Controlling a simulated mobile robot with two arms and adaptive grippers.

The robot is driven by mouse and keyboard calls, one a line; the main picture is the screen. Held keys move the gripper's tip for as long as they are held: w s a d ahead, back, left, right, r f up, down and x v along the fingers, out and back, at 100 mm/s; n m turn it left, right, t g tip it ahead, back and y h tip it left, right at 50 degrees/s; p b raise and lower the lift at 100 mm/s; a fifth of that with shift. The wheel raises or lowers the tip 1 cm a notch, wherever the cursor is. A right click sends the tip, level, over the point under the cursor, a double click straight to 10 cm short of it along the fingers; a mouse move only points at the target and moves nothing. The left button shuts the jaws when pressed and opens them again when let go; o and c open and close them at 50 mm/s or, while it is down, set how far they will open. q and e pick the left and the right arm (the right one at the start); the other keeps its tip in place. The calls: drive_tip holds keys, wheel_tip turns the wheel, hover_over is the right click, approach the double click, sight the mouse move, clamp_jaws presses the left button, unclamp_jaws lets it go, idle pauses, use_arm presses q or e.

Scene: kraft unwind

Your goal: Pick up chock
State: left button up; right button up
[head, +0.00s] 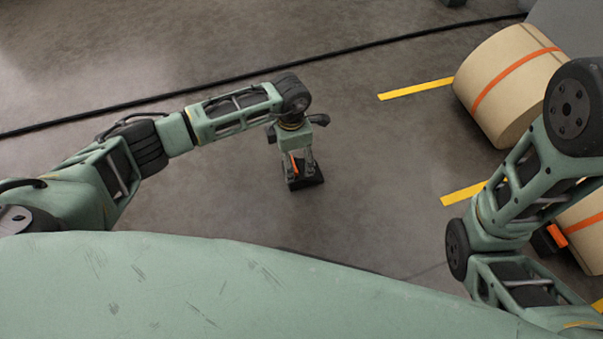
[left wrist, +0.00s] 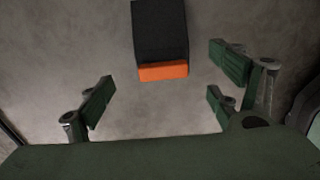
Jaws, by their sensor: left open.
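The chock (left wrist: 160,30) is a black block with an orange end face, lying on the grey floor at the top middle of the left wrist view. In the head view it shows as a dark block (head: 311,182) under my left gripper (head: 302,172), which partly hides it. My left gripper is open and points down. In the left wrist view its fingers (left wrist: 162,85) are spread apart, with bare floor between them and the chock just beyond. I cannot tell the exact height gap. My right arm shows at the right, but its gripper is out of view.
A large kraft paper roll (head: 512,80) with an orange band lies at the upper right; another roll (head: 584,222) is partly hidden behind my right arm. A black and orange object (head: 549,239) sits beside it. Yellow floor stripes (head: 416,89) and a black cable (head: 215,82) mark otherwise clear floor.

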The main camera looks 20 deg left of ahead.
sight(303, 169)
use_arm(q)
wheel_tip(303, 169, down, 2)
drive_tip(key=shift+s+f+b, duration=0.1)
drive_tip(key=shift+b, duration=0.4)
wheel_tip(303, 169, down, 5)
drive_tip(key=b, duration=0.4)
drive_tip(key=shift+b, duration=0.4)
drive_tip(key=c, duration=1.4)
